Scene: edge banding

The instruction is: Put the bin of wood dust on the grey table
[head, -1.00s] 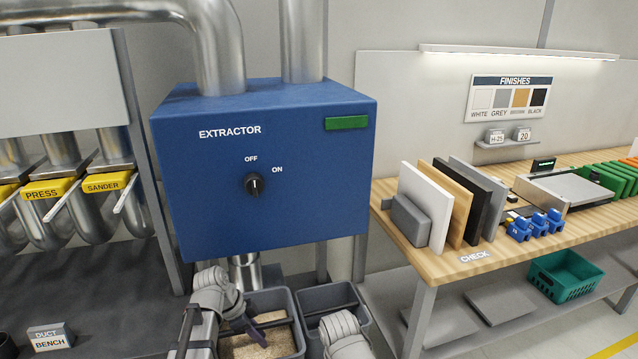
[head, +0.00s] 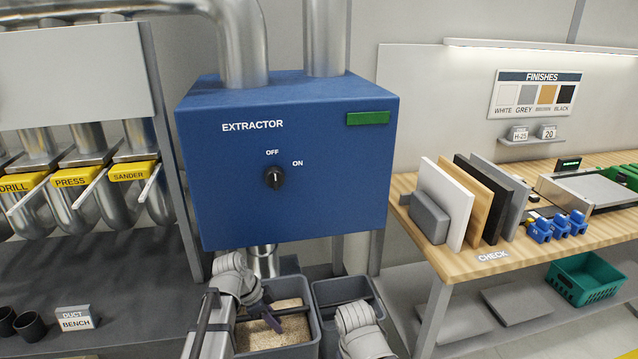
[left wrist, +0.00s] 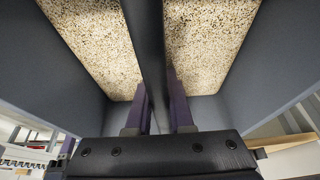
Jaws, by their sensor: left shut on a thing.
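The bin of wood dust (head: 314,322) is a grey open bin with pale speckled dust (head: 258,337) inside. It is low in front of the extractor. My left gripper (head: 269,316) is over it, shut on the dark bar across its top. In the left wrist view the bar (left wrist: 147,35) runs between the fingers of the gripper (left wrist: 158,95), with dust (left wrist: 95,35) on both sides and the bin's wall (left wrist: 55,75) around. I cannot tell whether the bin is off the floor. The dark grey table (head: 120,280) with the duct bench sign is at left. My right gripper is out of view.
A second grey bin (head: 322,292) stands close on the right, partly behind my right arm. The blue extractor (head: 290,170) hangs above, its pipe behind the bins. Dark cups (head: 30,326) and the sign (head: 76,319) are on the grey table; its middle looks clear.

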